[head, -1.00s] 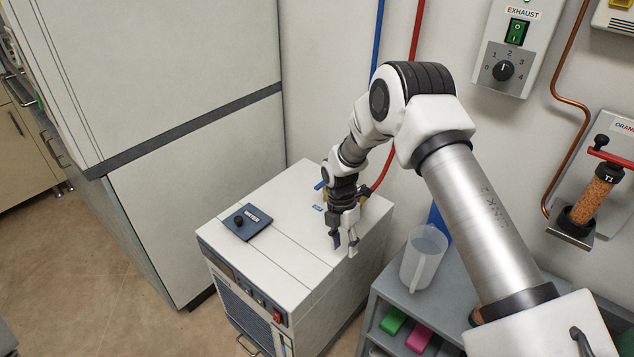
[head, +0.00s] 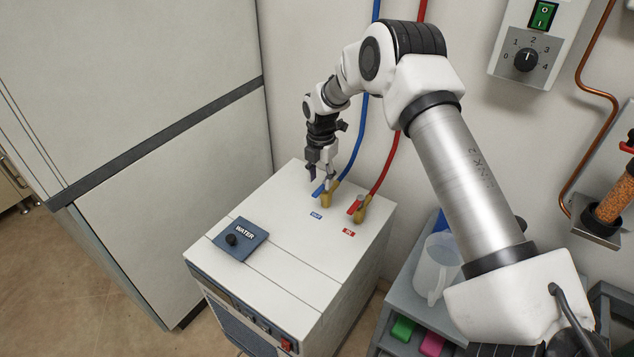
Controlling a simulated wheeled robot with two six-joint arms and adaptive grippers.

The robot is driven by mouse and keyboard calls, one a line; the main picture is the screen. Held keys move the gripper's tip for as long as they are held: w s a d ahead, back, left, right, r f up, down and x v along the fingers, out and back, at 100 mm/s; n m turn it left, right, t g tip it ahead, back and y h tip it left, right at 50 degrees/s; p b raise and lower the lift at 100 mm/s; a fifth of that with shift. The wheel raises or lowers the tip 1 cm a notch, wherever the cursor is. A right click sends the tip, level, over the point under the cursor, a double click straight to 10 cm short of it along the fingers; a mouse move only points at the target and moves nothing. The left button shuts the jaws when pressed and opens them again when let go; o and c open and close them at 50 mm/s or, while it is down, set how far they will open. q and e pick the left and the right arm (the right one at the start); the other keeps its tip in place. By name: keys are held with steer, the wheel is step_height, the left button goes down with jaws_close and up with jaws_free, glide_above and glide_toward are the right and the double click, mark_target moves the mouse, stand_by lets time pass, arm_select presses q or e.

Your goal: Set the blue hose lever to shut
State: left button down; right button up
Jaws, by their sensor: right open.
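The blue hose (head: 362,130) comes down the wall to a brass valve (head: 331,197) on top of the white chiller box (head: 290,238). The blue lever (head: 318,191) is a small blue handle that points left from this valve. My right gripper (head: 320,181) is open, pointing down just above and beside the blue lever. Its fingers partly hide the valve and lever, and I cannot tell whether they touch. My left gripper is not in view.
The red hose (head: 389,160) with its brass valve and red lever (head: 354,207) stands just right of the blue one. A blue WATER panel with a black knob (head: 232,239) sits on the box's front left. A jug (head: 437,267) stands on a grey shelf to the right.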

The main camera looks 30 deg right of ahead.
mark_target(318, 191)
steer(key=f, duration=0.3)
steer(key=shift+s+a+f, duration=0.1)
steer(key=shift+a, duration=0.15)
steer(key=shift+w+f, duration=0.2)
steer(key=shift+f, duration=0.05)
steer(key=shift+w+d+f, duration=0.1)
steer(key=shift+w, duration=0.25)
jaws_close()
steer(key=shift+s, duration=0.1)
